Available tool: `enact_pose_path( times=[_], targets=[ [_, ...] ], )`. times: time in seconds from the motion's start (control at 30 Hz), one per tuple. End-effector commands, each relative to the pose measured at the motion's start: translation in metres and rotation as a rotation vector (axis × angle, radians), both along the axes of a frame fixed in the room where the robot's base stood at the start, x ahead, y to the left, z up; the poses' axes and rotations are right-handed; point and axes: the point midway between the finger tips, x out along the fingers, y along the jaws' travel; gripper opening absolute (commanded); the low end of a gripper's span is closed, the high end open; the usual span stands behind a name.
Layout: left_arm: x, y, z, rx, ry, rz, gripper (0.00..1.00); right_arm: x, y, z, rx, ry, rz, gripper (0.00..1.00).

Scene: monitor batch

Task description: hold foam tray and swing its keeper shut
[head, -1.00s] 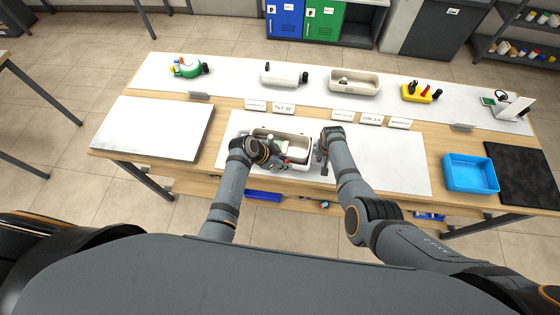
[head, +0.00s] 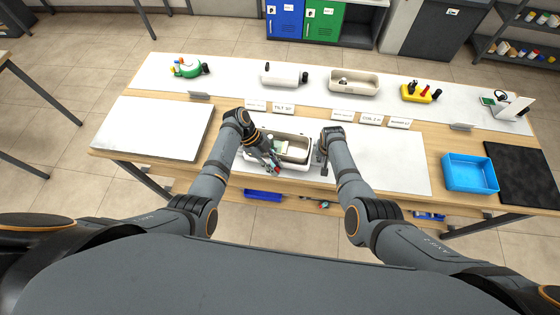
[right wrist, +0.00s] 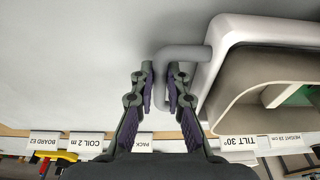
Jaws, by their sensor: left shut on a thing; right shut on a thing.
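The foam tray (head: 296,168) is a pale, rounded box with a beige inside, on the white mat at the bench's near edge. It also shows in the right wrist view (right wrist: 258,32), with a green piece (right wrist: 300,95) partly visible inside. My right gripper (head: 321,165) is shut on the tray's grey side handle (right wrist: 186,54), with one finger on each side of it. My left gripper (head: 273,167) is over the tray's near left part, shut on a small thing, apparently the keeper. My fingers mostly hide it, and its exact position is unclear.
A blue bin (head: 470,188) and a black mat (head: 522,175) lie at the right. A white board (head: 155,128) lies at the left. Small label cards (head: 284,108) stand behind the tray, and several items line the back strip. The white mat (head: 390,165) right of my right arm is clear.

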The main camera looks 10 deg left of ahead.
Motion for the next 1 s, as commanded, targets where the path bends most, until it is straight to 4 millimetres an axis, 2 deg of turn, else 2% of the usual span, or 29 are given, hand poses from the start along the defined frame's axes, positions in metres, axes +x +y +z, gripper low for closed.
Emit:
enact_pose_path(
  times=[0.1,0.2,0.23,0.4,0.77,0.87,1.0],
  targets=[
    [0.003,0.012,0.002,0.005,0.002,-0.271,0.00,0.002,-0.002,0.001,-0.002,-0.005,0.000,0.00],
    [0.003,0.017,0.001,0.005,0.000,-0.394,0.00,0.002,-0.002,0.001,-0.003,-0.005,0.000,0.00],
    [0.002,0.017,0.000,0.006,0.001,-0.395,0.24,0.002,-0.002,0.001,-0.003,-0.005,0.000,0.00],
    [0.002,0.017,0.000,0.004,-0.002,-0.390,0.47,0.001,-0.002,0.001,-0.003,-0.004,0.000,0.00],
    [0.004,0.018,0.004,0.004,-0.005,-0.387,0.48,0.002,0.000,0.001,-0.001,-0.004,0.000,0.00],
    [0.011,0.024,0.017,0.004,-0.007,-0.386,0.48,0.002,0.000,0.001,0.000,-0.004,0.000,0.00],
    [0.024,0.038,0.045,0.006,-0.007,-0.386,0.48,0.002,0.000,0.001,0.000,-0.004,0.000,0.00]
  ],
)
